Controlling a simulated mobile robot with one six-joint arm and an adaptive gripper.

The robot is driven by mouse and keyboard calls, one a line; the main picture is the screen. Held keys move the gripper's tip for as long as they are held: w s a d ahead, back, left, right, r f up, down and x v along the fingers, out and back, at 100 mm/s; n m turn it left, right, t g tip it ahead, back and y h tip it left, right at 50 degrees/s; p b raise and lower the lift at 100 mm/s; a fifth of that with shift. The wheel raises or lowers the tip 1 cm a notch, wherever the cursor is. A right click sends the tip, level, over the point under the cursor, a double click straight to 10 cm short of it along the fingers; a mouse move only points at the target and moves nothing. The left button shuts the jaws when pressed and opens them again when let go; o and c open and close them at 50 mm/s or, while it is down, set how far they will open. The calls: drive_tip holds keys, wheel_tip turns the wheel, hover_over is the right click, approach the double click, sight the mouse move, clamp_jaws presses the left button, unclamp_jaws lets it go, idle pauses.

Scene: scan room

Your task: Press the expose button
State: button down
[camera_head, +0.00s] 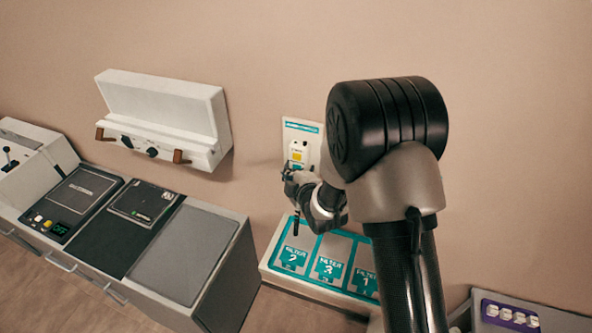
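A white wall panel (311,130) with a teal strip along its top is mounted on the wall at the middle. On it is a small white unit (305,150) with a yellow patch (297,156) and a small red spot. The lettering is too small to read, so I cannot tell whether this is the expose button. My gripper (292,182) is in front of the unit's lower part and hides some of it. I cannot tell whether they touch, or whether the fingers are open. A console (58,206) at left also has a yellow button (47,224) and a green display.
A teal-and-white tray (268,268) with slots marked FILTER lies below my gripper. A grey-topped cabinet (187,255) stands at left. A white box (165,108) with brown handles hangs on the wall. A purple holder (509,315) sits at lower right.

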drive_tip(key=shift+s+a+b, duration=0.25)
drive_tip(key=shift+s+b, duration=0.05)
drive_tip(key=shift+s, duration=0.35)
drive_tip(key=s, duration=0.1)
drive_tip(key=s+a+b, duration=0.1)
drive_tip(key=s, duration=0.1)
drive_tip(key=s+b, duration=0.1)
drive_tip(key=shift+s+a, duration=0.35)
idle(1.3)
drive_tip(key=s+d+r+m+g+h+b, duration=0.3)
drive_tip(key=s+d+r+m+b, duration=0.3)
drive_tip(key=s+d+m, duration=0.4)
drive_tip(key=s+d+m+g+b, duration=0.2)
drive_tip(key=s+d+m, duration=0.2)
drive_tip(key=s, duration=0.7)
drive_tip(key=s+d+m+g+h+b, duration=0.1)
drive_tip(key=s+d+m+g+b, duration=0.1)
drive_tip(key=s, duration=0.9)
drive_tip(key=shift+d+f+m+b, duration=0.25)
drive_tip(key=shift+d+m+b, duration=0.35)
drive_tip(key=shift+d+m, duration=0.4)
